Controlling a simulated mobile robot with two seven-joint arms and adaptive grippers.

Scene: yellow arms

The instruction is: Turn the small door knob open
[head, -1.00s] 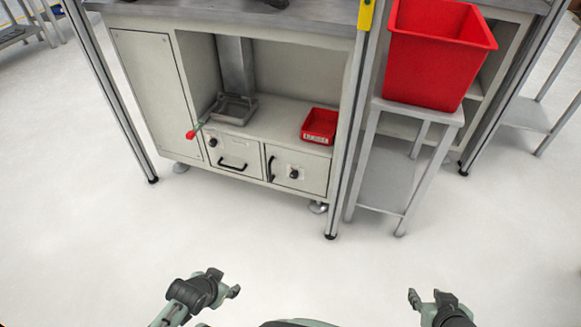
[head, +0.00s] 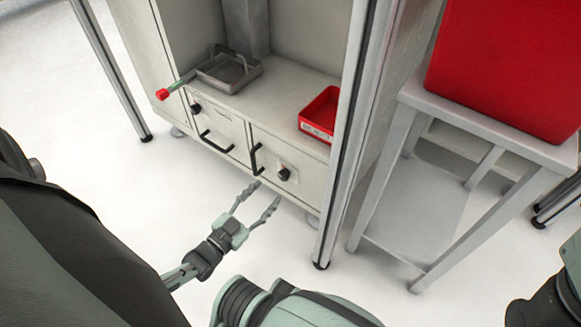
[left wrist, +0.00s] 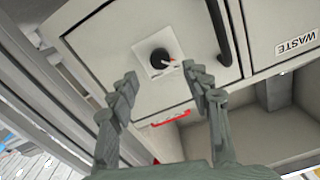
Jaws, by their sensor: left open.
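The small door knob (head: 284,174) is a black round knob on the right lower cabinet door (head: 310,180). In the left wrist view the knob (left wrist: 159,57) sits on a pale square plate, with a small red mark at its edge. My left gripper (head: 266,193) is open and empty, just in front of the door and slightly left of and below the knob in the head view. In the left wrist view its fingers (left wrist: 159,76) spread to either side of the knob, apart from it. My right gripper does not show.
A black bar handle (head: 256,159) is beside the knob. A drawer (head: 216,134) with its own handle and knob is left. A red tray (head: 320,114) and a metal tray (head: 229,72) sit above. A frame post (head: 345,150) and side table (head: 490,125) stand right.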

